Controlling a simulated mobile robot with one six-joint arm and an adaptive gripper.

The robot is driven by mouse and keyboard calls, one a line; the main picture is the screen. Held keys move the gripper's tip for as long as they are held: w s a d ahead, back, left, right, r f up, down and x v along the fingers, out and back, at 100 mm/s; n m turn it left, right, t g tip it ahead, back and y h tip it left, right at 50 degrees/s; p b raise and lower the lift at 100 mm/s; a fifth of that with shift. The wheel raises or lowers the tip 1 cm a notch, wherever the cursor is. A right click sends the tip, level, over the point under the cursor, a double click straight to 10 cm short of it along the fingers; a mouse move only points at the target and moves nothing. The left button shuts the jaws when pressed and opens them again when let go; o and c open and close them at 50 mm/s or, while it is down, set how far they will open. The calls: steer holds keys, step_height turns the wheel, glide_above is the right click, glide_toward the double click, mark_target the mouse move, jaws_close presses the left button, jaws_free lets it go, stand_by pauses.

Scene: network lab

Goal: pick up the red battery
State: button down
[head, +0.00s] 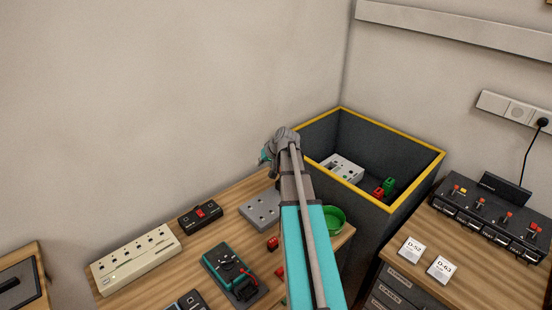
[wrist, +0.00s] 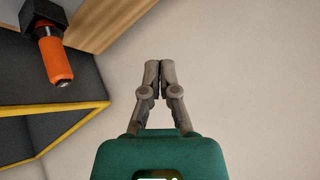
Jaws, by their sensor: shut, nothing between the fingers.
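My gripper (wrist: 159,78) is shut and empty in the wrist view, its fingertips together against bare wall. In the head view the wrist end of my arm is raised above the back of the wooden table, and the fingers do not show clearly. An orange-red cylinder (wrist: 56,61) with a metal tip and a black block at its other end shows at the upper left of the wrist view, apart from the fingers. It may be the red battery, but I cannot be sure. A small red object (head: 272,243) lies on the table left of my arm.
A dark bin (head: 420,172) with a yellow rim holds a grey box (head: 342,168) and red and green blocks. A green bowl (head: 333,219), multimeter (head: 232,270), grey plate (head: 260,209) and power strip (head: 136,258) crowd the wooden table (head: 232,236). My arm hides part of it.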

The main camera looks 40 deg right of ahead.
steer(key=s+a+f+n+g+h, duration=0.1)
steer(key=s+a, duration=0.4)
steer(key=a, duration=0.6)
steer(key=s+a+f+n+g, duration=0.1)
steer(key=s+a+n+g, duration=0.1)
steer(key=s+a, duration=0.4)
steer(key=s+a+f+n+g+h, duration=0.1)
steer(key=s+a+g, duration=0.3)
steer(key=a, duration=1.2)
steer(key=shift+s+a+f+n+h, duration=0.25)
steer(key=shift+s+f+n, duration=0.2)
steer(key=shift+s+n, duration=0.35)
